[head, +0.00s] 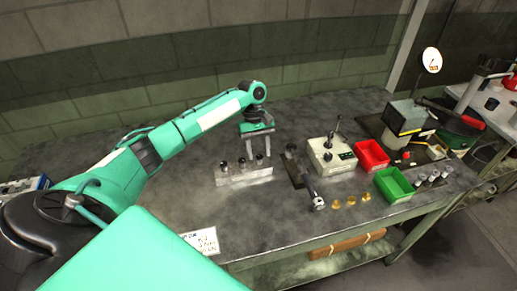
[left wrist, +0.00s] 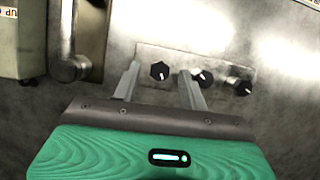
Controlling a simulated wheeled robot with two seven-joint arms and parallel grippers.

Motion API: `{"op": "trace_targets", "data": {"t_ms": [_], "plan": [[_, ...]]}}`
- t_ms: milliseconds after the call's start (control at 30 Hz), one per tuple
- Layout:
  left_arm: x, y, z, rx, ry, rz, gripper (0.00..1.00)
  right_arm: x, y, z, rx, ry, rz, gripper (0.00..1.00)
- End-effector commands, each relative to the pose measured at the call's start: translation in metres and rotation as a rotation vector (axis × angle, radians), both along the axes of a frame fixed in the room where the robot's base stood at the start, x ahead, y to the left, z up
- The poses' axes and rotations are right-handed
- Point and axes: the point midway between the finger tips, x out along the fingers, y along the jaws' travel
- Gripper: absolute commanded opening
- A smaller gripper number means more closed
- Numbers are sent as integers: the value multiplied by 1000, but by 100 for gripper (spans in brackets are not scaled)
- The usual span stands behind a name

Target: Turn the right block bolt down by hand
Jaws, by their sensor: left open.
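A pale metal block (head: 245,180) stands on the bench, with three dark-headed bolts in a row. The right block bolt (head: 260,159) is nearest the control box. In the left wrist view, which is turned around, this bolt (left wrist: 160,71) is a black knob-like head with a white mark, and the block (left wrist: 225,63) lies beyond the fingers. My left gripper (head: 259,150) points down over the block's right end. Its fingers (left wrist: 161,90) are open, one to each side of the right bolt in the picture; I see no contact. My right gripper is not in view.
A control box (head: 332,155) with a lever stands right of the block. A metal handle (head: 315,190) lies nearby. A red bin (head: 371,155), a green bin (head: 393,184) and brass pieces (head: 351,201) are further right. A paper note (head: 203,241) lies front left. The bench around the block is mostly clear.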

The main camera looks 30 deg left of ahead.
Motion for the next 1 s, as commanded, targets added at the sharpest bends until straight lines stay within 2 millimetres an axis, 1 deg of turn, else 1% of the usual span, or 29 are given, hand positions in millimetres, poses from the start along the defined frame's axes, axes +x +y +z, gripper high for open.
{"op": "trace_targets", "data": {"t_ms": [33, 167, 200, 267, 433, 567, 767, 1000], "plan": [[0, 0, 0, 0, 0, 0, 44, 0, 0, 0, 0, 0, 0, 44], [0, 0, 0, 0, 0, 0, 18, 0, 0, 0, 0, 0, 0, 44], [0, 0, 0, 0, 0, 0, 10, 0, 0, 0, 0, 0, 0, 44], [0, 0, 0, 0, 0, 0, 0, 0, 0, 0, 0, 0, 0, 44], [0, 0, 1, 0, 0, -4, 0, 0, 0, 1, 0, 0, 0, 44], [0, -1, 2, -1, 0, -29, 0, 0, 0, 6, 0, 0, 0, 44], [1, -2, 5, -1, 2, -126, 0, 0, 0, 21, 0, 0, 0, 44], [2, -3, 6, 0, 3, -327, 0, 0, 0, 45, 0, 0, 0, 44]]}}
